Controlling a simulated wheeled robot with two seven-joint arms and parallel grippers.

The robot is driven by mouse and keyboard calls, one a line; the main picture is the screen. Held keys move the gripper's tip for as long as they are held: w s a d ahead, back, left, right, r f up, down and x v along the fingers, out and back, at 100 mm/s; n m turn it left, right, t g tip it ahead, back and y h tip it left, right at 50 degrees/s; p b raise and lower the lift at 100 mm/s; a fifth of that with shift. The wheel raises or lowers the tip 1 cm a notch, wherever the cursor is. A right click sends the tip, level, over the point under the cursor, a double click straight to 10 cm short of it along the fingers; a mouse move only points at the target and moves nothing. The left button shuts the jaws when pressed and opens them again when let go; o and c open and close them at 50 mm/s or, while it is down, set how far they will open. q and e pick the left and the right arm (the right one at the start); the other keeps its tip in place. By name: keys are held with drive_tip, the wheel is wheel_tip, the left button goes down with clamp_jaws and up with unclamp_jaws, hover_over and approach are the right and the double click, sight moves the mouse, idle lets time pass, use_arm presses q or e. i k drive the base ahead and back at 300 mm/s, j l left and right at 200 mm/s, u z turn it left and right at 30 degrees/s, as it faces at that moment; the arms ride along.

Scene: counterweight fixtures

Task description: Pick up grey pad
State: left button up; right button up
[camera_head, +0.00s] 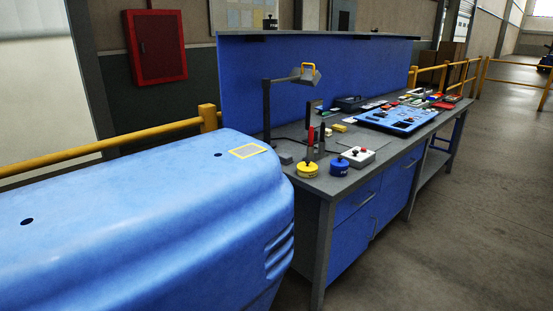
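A small dark grey block (307,169) sits near the near-left corner of the workbench, behind a yellow round pot (307,171). It may be the grey pad, but it is too small to tell. A flat yellow-bordered rectangle (247,151) with a greyish middle lies on top of the large blue rounded housing (150,215). Neither of my grippers shows in this view.
The grey-topped workbench (325,183) carries a blue pot (339,168), a white box with a red knob (358,157), a desk lamp (267,115) and a blue panel (398,118). Yellow rails (100,145) run behind. Floor at right is clear.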

sight(285, 159)
drive_tip(key=i+l+u, duration=0.1)
drive_tip(key=u, duration=1.05)
drive_tip(key=l+u, duration=0.5)
drive_tip(key=l, duration=0.15)
drive_tip(key=l+u, duration=0.5)
drive_tip(key=l, duration=0.15)
drive_tip(key=k+l+u, duration=0.1)
drive_tip(key=l+u, duration=0.4)
drive_tip(key=k+l, duration=0.1)
drive_tip(key=l, duration=1)
drive_tip(key=k+l+u, duration=0.1)
drive_tip(key=l, duration=0.5)
drive_tip(key=k+l, duration=0.15)
drive_tip(key=l, duration=0.4)
drive_tip(key=k+l+u, duration=0.1)
drive_tip(key=l, duration=0.45)
